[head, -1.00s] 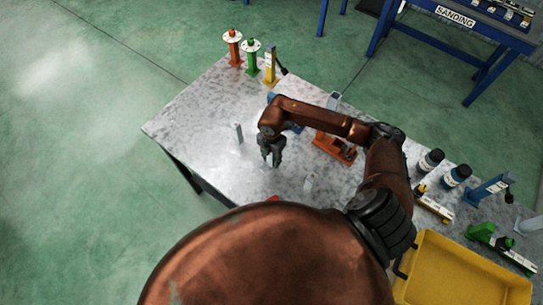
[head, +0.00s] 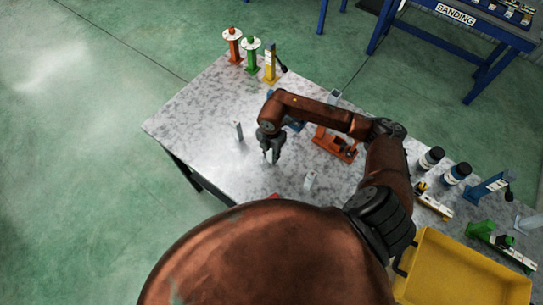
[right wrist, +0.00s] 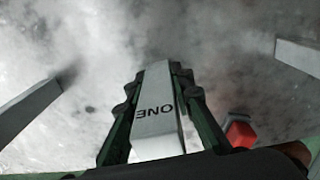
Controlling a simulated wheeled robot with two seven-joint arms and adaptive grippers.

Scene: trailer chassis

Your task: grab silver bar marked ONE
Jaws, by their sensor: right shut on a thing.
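The silver bar marked ONE (right wrist: 157,115) sits between the fingers of my right gripper (right wrist: 155,85) in the right wrist view, its lettering upside down. The right gripper (head: 271,155) is shut on it, over the front part of the grey table (head: 205,118). In the head view the bar is mostly hidden by the fingers. Whether it touches the table I cannot tell. My left gripper does not show.
Other silver bars stand left (head: 239,131) and right (head: 310,181) of the gripper. An orange fixture (head: 335,145) is behind the right arm. Spools (head: 233,45) stand at the far corner. A yellow bin (head: 460,270) is at the lower right.

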